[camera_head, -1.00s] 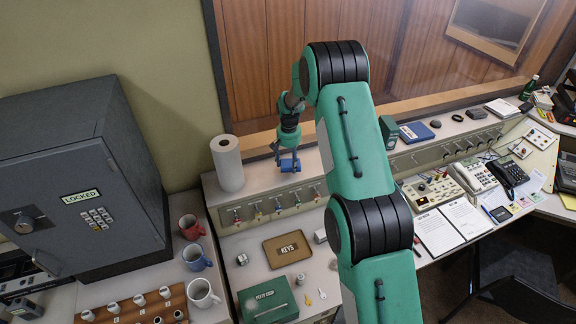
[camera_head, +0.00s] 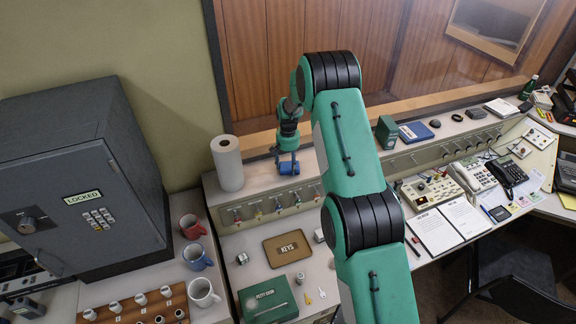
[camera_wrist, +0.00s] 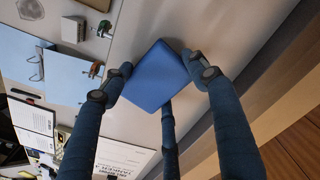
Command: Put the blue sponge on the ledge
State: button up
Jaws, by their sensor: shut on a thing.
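The blue sponge (camera_head: 289,168) is at my gripper (camera_head: 288,160), over the raised ledge (camera_head: 262,180) along the window, right of the paper towel roll. In the wrist view the sponge (camera_wrist: 156,78) sits between the dark fingers of my gripper (camera_wrist: 157,76), which are shut on it from both sides. The pale ledge surface (camera_wrist: 225,30) lies behind it. Whether the sponge's underside touches the ledge cannot be told.
A paper towel roll (camera_head: 228,163) stands on the ledge to the left. A dark green box (camera_head: 386,132) and a blue book (camera_head: 415,132) sit on it to the right, behind my arm. Hooks with keys (camera_head: 278,205) line the ledge's front face.

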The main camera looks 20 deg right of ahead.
aim_at(288, 165)
jog(key=shift+f, duration=0.25)
jog(key=shift+f, duration=0.15)
jog(key=o, duration=1)
notch_tip(288, 165, up, 12)
jog(key=b, duration=0.1)
jog(key=shift+b, duration=0.4)
jog(key=shift+r, duration=0.2)
